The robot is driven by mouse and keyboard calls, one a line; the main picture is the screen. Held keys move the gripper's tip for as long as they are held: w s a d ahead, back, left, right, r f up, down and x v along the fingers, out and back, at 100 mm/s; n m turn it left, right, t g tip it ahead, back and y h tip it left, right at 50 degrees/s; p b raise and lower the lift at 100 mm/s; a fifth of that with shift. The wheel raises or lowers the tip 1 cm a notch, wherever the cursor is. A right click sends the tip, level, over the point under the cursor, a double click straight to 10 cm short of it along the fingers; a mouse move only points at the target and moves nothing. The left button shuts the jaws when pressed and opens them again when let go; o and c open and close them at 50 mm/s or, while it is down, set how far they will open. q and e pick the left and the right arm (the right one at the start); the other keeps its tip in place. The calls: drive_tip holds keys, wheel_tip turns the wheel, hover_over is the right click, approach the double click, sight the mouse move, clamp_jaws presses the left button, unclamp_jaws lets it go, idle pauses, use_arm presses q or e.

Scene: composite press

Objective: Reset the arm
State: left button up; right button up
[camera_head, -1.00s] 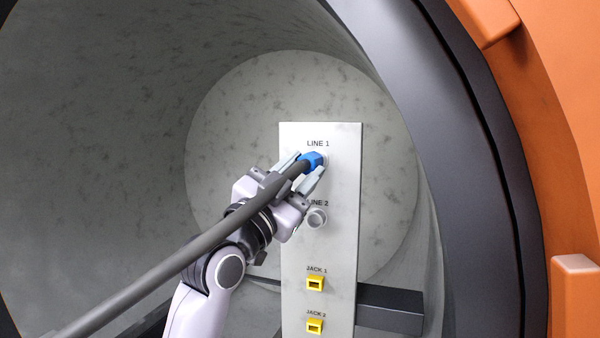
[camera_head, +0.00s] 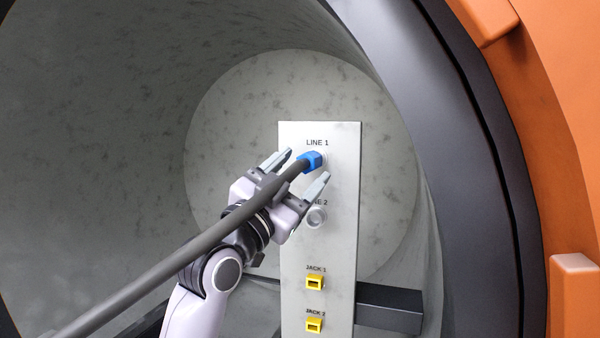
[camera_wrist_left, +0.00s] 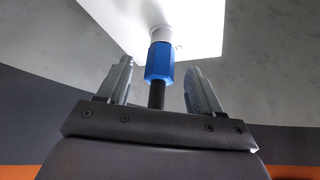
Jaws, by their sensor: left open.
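My left gripper (camera_head: 302,170) is open, with one finger on each side of the blue hose connector (camera_head: 312,161) and apart from it. The connector sits at the LINE 1 port of the white panel (camera_head: 343,240), with a dark grey hose (camera_head: 190,252) running from it to the lower left, across my left arm. In the left wrist view the blue connector (camera_wrist_left: 159,62) meets a white port fitting (camera_wrist_left: 161,35), and my open fingers (camera_wrist_left: 158,88) stand clear on both sides. My right gripper is not in view.
Below on the panel are the empty LINE 2 port (camera_head: 317,217) and the yellow JACK 1 (camera_head: 315,283) and JACK 2 (camera_head: 314,325) sockets. A dark bar (camera_head: 390,308) extends right behind the panel. The round chamber's dark rim (camera_head: 480,150) curves along the right.

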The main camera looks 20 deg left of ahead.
use_arm(q)
drive_tip(key=b+v, duration=0.1)
drive_tip(key=v, duration=0.5)
wheel_tip(320, 180, down, 31)
drive_tip(key=s+a+n+g+y+p, duration=0.2)
drive_tip(key=n+g+y+p, duration=0.15)
drive_tip(key=n+g, duration=0.2)
drive_tip(key=s+f+n+g+y+p, duration=0.1)
drive_tip(key=s+f+g, duration=0.5)
drive_tip(key=s+f, duration=1.3)
wheel_tip(320, 180, down, 2)
drive_tip(key=shift+s+f+n+p, duration=0.1)
drive_tip(key=shift+s+n+p, duration=0.25)
drive_tip(key=shift+n, duration=0.4)
drive_tip(key=shift+y, duration=0.25)
drive_tip(key=c, duration=0.4)
